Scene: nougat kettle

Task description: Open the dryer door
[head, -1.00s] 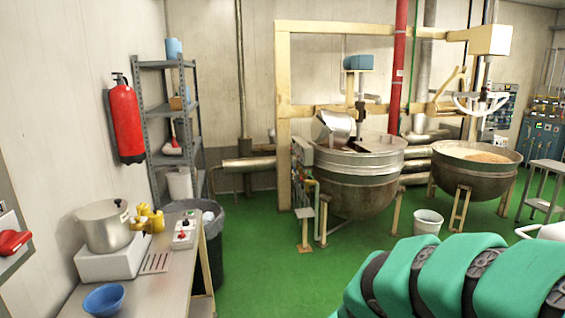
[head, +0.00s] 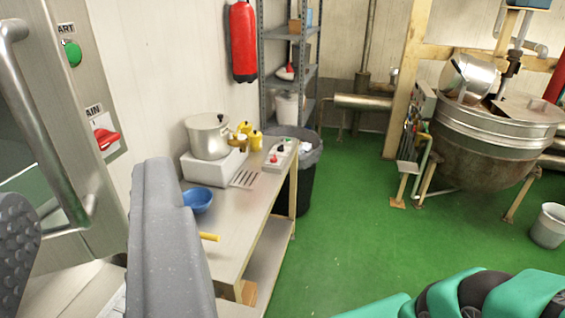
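The dryer door (head: 25,170) fills the left edge of the head view, only partly in frame, with a dark glass area behind its handle. Its long bent metal bar handle (head: 48,135) slants down to the right. The door looks closed, but its outer edges are not all visible. My gripper (head: 85,190) is at the lower left, with its two grey fingers wide apart and nothing held. The lower end of the handle shows between the fingers in the picture. I cannot tell whether they touch it.
A panel beside the door has a green start button (head: 72,53) and a red main switch (head: 104,138). A metal table (head: 232,225) with a pot (head: 208,137) and blue bowl (head: 197,200) stands to the right. Green floor (head: 340,240) is clear up to the kettle (head: 490,140).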

